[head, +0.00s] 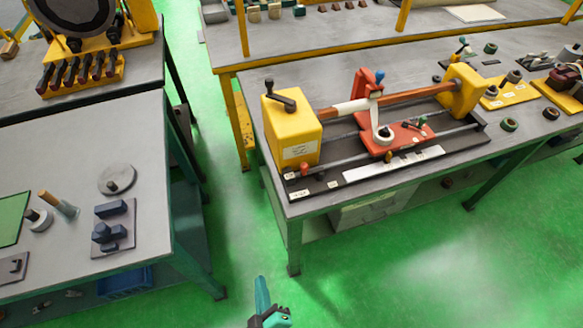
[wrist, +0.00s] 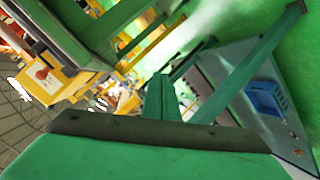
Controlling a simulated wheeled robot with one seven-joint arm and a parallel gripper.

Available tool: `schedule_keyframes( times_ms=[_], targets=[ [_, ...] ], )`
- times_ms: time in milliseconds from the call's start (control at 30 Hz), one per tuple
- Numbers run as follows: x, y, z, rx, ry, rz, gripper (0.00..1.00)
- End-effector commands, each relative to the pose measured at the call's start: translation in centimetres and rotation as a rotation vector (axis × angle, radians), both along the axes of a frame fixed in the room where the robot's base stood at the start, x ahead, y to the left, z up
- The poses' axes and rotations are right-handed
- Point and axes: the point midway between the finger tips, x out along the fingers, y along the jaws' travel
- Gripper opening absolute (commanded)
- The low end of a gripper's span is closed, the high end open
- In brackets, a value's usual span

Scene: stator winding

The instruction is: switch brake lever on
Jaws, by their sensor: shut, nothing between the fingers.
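A winding machine with a yellow headstock (head: 291,130) and a red carriage (head: 397,134) stands on the right table. A black-handled lever (head: 281,95) sits on top of the headstock. A blue-knobbed lever (head: 379,78) stands upright by the red upright. I cannot tell for certain which one is the brake lever. My gripper (head: 262,283) is teal, shut and empty. It is low at the bottom of the head view, over the green floor, apart from the machine. In the wrist view the gripper (wrist: 170,98) points past table legs, and no lever can be made out there.
The right table's (head: 330,205) front edge and legs stand between my gripper and the machine. A left table (head: 60,150) holds small parts. Green floor (head: 400,270) is open in front. A blue bin (head: 125,282) sits under the left table.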

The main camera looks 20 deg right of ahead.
Motion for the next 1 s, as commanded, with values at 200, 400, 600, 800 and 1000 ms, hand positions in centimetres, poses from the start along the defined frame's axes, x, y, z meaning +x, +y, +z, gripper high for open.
schedule_keyframes(
  times_ms=[200,400,600,800,1000],
  targets=[
    [7.1,-1.5,-0.3,-0.355,0.066,-0.001,0.0],
    [12.6,-3.5,2.3,-0.656,0.135,-0.071,0.0],
    [16.9,-5.5,7.5,-0.906,0.217,-0.208,0.0],
    [18.9,-6.7,13.7,-1.066,0.31,-0.379,0.0],
    [19.0,-7.0,17.9,-1.128,0.382,-0.507,0.0]
  ],
)
